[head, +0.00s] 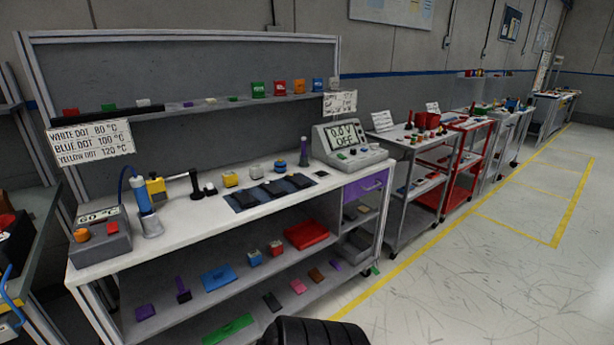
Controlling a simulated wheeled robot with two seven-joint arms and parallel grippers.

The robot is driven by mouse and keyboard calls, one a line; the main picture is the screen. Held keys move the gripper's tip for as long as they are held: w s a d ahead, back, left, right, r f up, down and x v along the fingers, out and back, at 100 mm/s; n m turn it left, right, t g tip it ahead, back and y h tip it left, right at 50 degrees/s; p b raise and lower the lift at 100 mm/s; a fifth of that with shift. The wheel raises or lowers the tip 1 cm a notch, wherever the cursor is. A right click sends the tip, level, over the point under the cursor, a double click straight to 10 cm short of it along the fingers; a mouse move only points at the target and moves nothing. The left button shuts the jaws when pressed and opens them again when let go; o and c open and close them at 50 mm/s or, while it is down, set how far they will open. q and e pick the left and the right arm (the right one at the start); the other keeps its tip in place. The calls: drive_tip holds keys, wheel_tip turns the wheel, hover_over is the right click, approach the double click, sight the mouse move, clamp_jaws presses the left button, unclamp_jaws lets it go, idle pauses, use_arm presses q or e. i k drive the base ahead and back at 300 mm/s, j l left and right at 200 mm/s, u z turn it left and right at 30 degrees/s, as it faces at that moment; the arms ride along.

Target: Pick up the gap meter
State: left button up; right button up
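I cannot tell for sure which object is the gap meter. Several small devices stand on the white workbench top (200,222). A yellow and black device (156,188) is near the blue soldering-iron-like tool (141,196). Dark flat items (272,189) lie on a dark blue mat (240,202). A grey instrument (347,143) reading "0.0 V OFF" stands at the right end. Neither of my grippers is in view.
A grey station (103,243) with a "60 °C" display is at the bench's left end. A back shelf (195,105) and lower shelves (190,308) hold coloured items. Grey and red carts (470,165) stand to the right. The floor (480,280) at right is clear.

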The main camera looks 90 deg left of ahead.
sight(229, 179)
drive_tip(key=j+u, duration=0.1)
drive_tip(key=u, duration=3.25)
